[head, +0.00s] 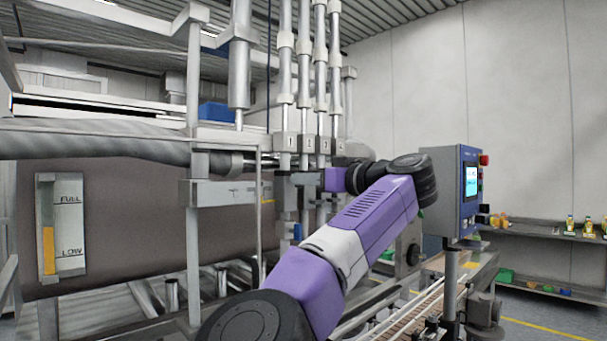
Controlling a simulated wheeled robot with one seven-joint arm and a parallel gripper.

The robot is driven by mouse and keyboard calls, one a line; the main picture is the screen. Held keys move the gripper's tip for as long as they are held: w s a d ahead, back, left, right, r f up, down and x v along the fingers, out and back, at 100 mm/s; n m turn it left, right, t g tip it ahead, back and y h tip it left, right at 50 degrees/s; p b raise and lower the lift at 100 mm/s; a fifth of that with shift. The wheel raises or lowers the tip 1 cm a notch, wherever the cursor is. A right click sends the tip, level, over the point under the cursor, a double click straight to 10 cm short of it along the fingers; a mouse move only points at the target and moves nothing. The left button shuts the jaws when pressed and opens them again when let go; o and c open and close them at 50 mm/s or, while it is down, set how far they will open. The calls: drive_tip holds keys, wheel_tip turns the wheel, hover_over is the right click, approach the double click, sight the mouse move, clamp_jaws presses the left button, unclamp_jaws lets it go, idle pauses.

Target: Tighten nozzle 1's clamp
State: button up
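Several upright nozzles stand in a row near the middle of the head view, with number plates on them. Nozzle 1 (290,143) is the leftmost of the row. Its clamp cannot be made out clearly among the grey parts below the plate. My purple arm reaches up from the bottom and bends back left at the black wrist. My gripper (308,180) is at the nozzles, just below the number plates, pointing left towards nozzle 1. Its fingers blend with the grey metal there, so I cannot tell their opening or whether they touch the clamp.
A control box with a lit screen (471,180) stands right of my wrist. A conveyor (405,318) runs below my arm. A level gauge (60,228) marked FULL and LOW is on the brown tank (130,220) at left. Shelves (545,234) with bottles stand far right.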

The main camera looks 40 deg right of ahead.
drive_tip(key=shift+w, duration=0.9)
clamp_jaws()
drive_tip(key=shift+f+m+b, duration=0.25)
drive_tip(key=shift+m+b, duration=0.05)
drive_tip(key=shift+b, duration=0.15)
drive_tip(key=shift+d+r+m+p, duration=0.1)
drive_tip(key=shift+m+p, duration=0.45)
drive_tip(key=shift+m, duration=3.8)
drive_tip(key=shift+d+m+p, duration=0.1)
drive_tip(key=shift+m+p, duration=0.4)
drive_tip(key=shift+m, duration=3.85)
